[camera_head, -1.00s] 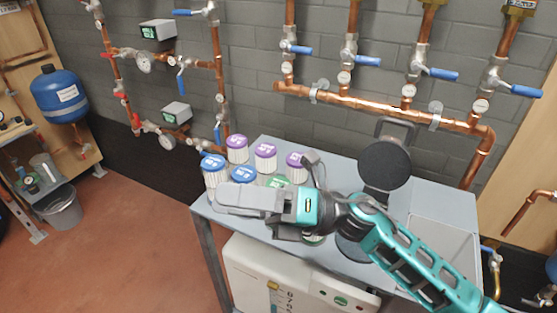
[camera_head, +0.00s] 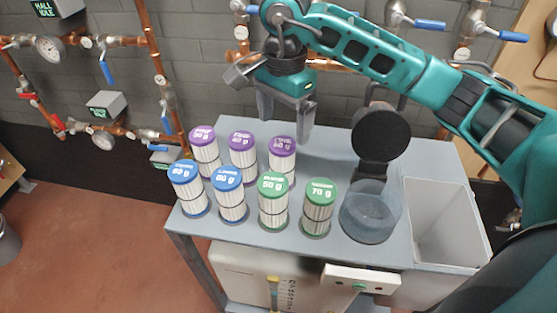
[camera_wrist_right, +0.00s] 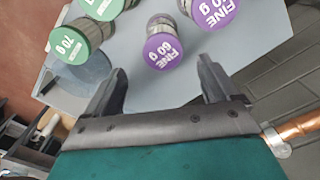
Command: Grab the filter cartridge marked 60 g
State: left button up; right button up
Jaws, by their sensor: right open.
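A purple-capped filter cartridge (camera_head: 283,158) stands upright at the right end of the back row on the bench. In the right wrist view its cap reads FINE 60 g (camera_wrist_right: 163,50). My right gripper (camera_head: 284,122) is open and empty, pointing down just above and behind this cartridge. In the right wrist view, the cap lies just beyond and between the open fingers (camera_wrist_right: 164,78), not touching them. My left gripper is out of view.
Two purple cartridges (camera_head: 242,153) stand left of it. Blue (camera_head: 230,200) and green cartridges (camera_head: 272,205) form the front row. A clear round container (camera_head: 370,212), a black disc on a stand (camera_head: 381,137) and a grey open bin (camera_head: 440,225) are to the right. Copper pipes run behind.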

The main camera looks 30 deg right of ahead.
aim_at(282, 144)
jog(key=f, duration=0.9)
jog(key=shift+w+f, duration=0.15)
jog(key=shift+w, duration=0.05)
jog(key=shift+a, duration=0.1)
jog(key=shift+c, duration=0.2)
jog(key=c, duration=1.2)
